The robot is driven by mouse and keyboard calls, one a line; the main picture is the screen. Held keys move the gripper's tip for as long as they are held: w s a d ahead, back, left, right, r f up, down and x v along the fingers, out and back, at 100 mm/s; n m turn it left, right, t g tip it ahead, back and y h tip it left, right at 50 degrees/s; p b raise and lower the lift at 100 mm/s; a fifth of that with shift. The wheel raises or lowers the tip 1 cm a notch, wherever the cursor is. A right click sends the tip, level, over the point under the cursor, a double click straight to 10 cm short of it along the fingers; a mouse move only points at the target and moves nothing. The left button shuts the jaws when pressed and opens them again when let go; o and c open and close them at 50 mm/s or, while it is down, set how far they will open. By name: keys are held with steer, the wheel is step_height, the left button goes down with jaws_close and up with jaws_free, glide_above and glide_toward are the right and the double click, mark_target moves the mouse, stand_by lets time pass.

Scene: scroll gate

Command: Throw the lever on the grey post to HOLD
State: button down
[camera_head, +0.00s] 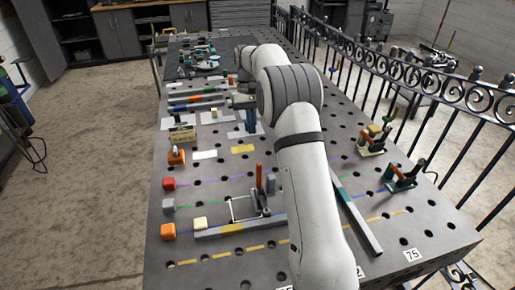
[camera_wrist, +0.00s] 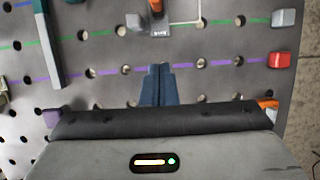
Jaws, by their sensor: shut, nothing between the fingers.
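An orange lever (camera_head: 259,177) stands nearly upright beside a small grey block (camera_head: 270,184) on the front half of the table in the head view. Its foot is at a dark base by a thin white frame (camera_head: 232,207). In the wrist view the lever's orange part (camera_wrist: 156,6) is cut by the top edge, above a grey piece (camera_wrist: 160,22) with a small label, too small to read. My gripper (camera_head: 251,124) points down behind the lever, apart from it. Its dark blue fingers (camera_wrist: 158,72) are together and empty in the wrist view.
Red (camera_head: 168,183), grey (camera_head: 168,205) and orange (camera_head: 168,231) blocks line the left edge. A pale bar (camera_head: 245,229) lies before the lever; a green-and-grey bar (camera_head: 358,220) lies right. Other lever fixtures (camera_head: 403,178) stand near the railing (camera_head: 440,95). My arm hides part of the table.

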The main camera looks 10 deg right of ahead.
mark_target(259, 176)
steer(key=s+f+p, duration=0.3)
steer(key=s+f, duration=0.4)
steer(key=f, duration=0.2)
steer(key=shift+s, duration=0.15)
steer(key=shift+d, duration=0.1)
